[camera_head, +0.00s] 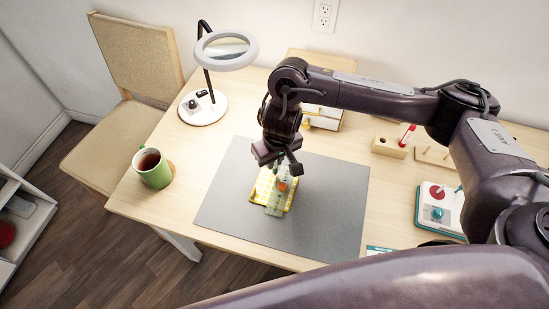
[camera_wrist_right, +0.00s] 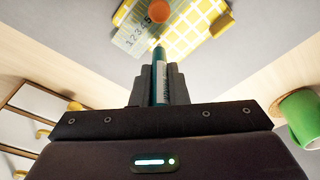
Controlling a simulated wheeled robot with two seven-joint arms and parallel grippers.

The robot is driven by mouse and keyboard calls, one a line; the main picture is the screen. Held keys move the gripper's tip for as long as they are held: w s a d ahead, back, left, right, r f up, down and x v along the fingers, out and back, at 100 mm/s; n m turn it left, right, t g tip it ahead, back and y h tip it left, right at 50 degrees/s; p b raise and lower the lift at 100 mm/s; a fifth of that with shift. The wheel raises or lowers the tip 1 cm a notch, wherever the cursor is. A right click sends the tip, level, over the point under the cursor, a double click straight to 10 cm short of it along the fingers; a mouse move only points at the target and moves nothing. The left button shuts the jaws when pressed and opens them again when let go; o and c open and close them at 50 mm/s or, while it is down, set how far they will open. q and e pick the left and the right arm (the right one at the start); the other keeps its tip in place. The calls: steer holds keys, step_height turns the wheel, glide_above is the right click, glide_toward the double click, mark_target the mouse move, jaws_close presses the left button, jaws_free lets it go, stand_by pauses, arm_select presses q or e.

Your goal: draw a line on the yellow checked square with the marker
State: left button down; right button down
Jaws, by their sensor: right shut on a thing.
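The yellow checked square (camera_head: 260,188) lies on the grey mat (camera_head: 325,215) and also shows at the top of the right wrist view (camera_wrist_right: 190,40). A clear green ruler (camera_head: 274,208) with an orange knob (camera_head: 282,186) lies over part of it; its numbers show in the wrist view (camera_wrist_right: 137,35). My right gripper (camera_head: 279,160) is above the square, shut on a teal marker (camera_wrist_right: 160,82). The marker's tip points at the square beside the ruler's edge. I cannot tell whether the tip touches. My left gripper is out of view.
A ring lamp (camera_head: 203,108) and a green mug (camera_head: 153,172) stand left of the mat. A small drawer box (camera_head: 325,118) is behind it. A wooden block (camera_head: 389,148) and a white tray (camera_head: 436,213) are at the right. A brass-coloured weight (camera_wrist_right: 222,24) rests by the square.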

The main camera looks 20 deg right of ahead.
steer(key=shift+f, duration=0.25)
stand_by(0.7)
steer(key=shift+s+a+p, duration=0.6)
steer(key=shift+s+p, duration=0.25)
steer(key=shift+p, duration=0.8)
steer(key=shift+s+a+p, duration=0.55)
steer(key=shift+s+p, duration=0.25)
steer(key=shift+p, duration=0.85)
stand_by(1.8)
steer(key=shift+s+a+p, duration=0.3)
steer(key=shift+s+p, duration=0.05)
steer(key=shift+p, duration=0.6)
stand_by(1.0)
